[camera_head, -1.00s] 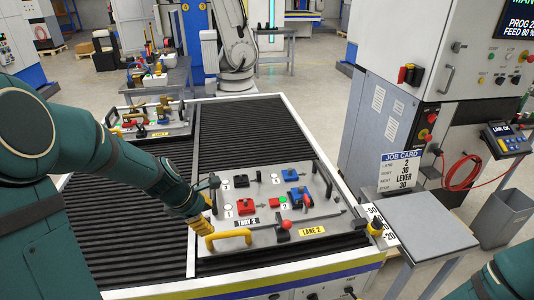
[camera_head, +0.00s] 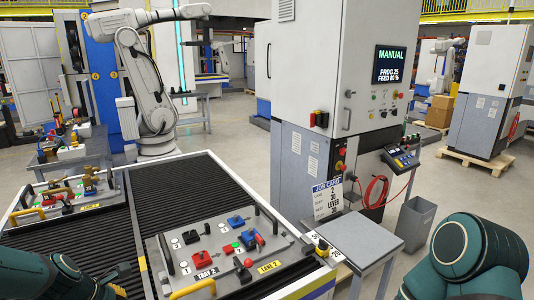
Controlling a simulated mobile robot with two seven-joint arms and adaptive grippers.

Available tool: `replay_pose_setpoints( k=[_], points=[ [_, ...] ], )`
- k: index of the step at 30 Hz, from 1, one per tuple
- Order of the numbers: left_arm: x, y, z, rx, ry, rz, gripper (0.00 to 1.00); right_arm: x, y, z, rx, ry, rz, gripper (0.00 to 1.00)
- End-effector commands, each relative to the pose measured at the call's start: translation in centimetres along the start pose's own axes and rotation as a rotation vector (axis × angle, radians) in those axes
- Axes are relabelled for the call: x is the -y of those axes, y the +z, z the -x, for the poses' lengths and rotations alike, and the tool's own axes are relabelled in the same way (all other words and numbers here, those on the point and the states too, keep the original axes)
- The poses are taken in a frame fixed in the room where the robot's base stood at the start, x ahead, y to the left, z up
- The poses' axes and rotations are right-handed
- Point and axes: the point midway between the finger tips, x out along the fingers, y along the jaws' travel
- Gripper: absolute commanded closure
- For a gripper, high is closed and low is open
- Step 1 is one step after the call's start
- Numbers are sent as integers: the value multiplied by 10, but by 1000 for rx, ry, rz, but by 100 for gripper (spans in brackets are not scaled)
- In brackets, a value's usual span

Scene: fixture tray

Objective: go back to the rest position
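My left arm lies low at the left edge, with its dark gripper (camera_head: 122,271) left of the TRAY 2 fixture tray (camera_head: 170,246). The gripper is small and dark against the black conveyor, so its finger opening cannot be made out, and it appears apart from the tray. My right arm shows at the bottom right as a bent teal link; its gripper is out of view. The tray carries a red block (camera_head: 197,259), a black block (camera_head: 190,237), a blue block (camera_head: 236,221) and a red-knobbed lever (camera_head: 248,264).
Another tray (camera_head: 75,203) sits on the left conveyor lane. A grey side table (camera_head: 355,238) stands right of the conveyor, below the job card (camera_head: 327,197). The machine cabinet (camera_head: 310,110) rises behind. A grey bin (camera_head: 415,223) stands on the floor at right.

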Motion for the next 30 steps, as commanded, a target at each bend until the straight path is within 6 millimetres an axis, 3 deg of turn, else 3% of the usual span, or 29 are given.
replay_pose_setpoints(
  k=[1, 11, 14, 18, 21, 24, 30],
  points=[
    [0, 0, 0, 0, 0, 0, 48, 0, 0, 0, 0, 0, 0, 53],
    [71, 10, -123, -85, -119, -678, 48, -6, 4, -17, 6, 1, 1, 53],
    [109, 16, -164, -68, -164, -958, 48, -8, 6, -23, 10, 2, 3, 53],
    [174, 30, -217, 19, -201, -1389, 48, -11, 10, -32, 14, 2, 4, 53],
    [212, 41, -238, 95, -193, -1625, 48, -13, 11, -37, 16, 3, 5, 53],
    [238, 50, -249, 152, -171, -1777, 48, -14, 12, -40, 18, 3, 5, 53],
    [252, 56, -253, 189, -148, -1874, 48, -14, 12, -40, 19, 3, 6, 53]
  ],
)
